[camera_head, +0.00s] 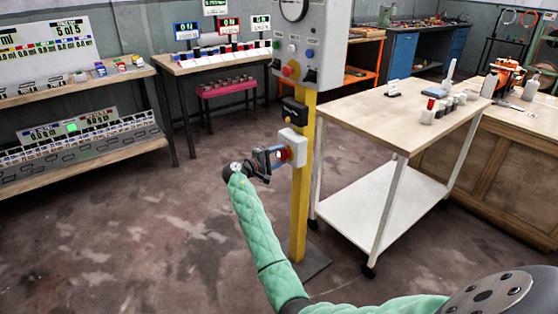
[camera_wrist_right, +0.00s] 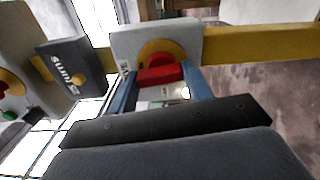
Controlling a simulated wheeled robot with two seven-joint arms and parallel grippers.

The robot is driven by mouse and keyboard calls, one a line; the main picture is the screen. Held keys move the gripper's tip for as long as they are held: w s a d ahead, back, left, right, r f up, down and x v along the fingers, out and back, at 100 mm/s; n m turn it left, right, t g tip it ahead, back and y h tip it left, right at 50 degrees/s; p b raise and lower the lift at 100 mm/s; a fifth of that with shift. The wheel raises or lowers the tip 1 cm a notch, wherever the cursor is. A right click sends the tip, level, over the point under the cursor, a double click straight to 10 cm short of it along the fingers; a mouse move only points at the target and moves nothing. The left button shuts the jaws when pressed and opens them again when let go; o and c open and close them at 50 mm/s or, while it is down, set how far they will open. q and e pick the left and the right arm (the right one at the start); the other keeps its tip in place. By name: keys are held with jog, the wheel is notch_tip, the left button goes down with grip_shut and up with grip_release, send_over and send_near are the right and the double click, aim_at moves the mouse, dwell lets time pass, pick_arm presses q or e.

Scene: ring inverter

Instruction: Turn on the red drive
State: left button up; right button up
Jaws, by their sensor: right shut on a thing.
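A red knob (camera_head: 285,154) sits on a white box (camera_head: 297,142) fixed to a yellow post (camera_head: 301,200). My right gripper (camera_head: 281,156) reaches it from the left and is shut on it. In the right wrist view, the blue fingers of my right gripper (camera_wrist_right: 160,92) are on either side of the red knob (camera_wrist_right: 160,71), which has a yellow ring behind it on the white box (camera_wrist_right: 150,35). My left gripper is not in view.
A dark box (camera_head: 295,110) and a grey control panel (camera_head: 313,50) with coloured buttons are on the post above the white box. A wooden-topped trolley (camera_head: 400,120) stands to the right. Shelves (camera_head: 85,160) stand at the left. Floor left of the post is clear.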

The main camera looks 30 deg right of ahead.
pick_arm(q)
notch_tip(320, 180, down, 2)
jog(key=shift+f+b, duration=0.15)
jog(key=shift+b, duration=0.4)
pick_arm(e)
jog(key=shift+m, duration=0.8)
jog(key=o, duration=0.9)
jog(key=shift+c, duration=0.2)
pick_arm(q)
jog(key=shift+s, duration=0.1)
pick_arm(e)
jog(key=shift+o, duration=0.6)
jog(key=shift+a, duration=0.15)
jog(key=a, duration=0.7)
jog(key=shift+s+a, duration=0.25)
jog(key=shift+s, duration=0.1)
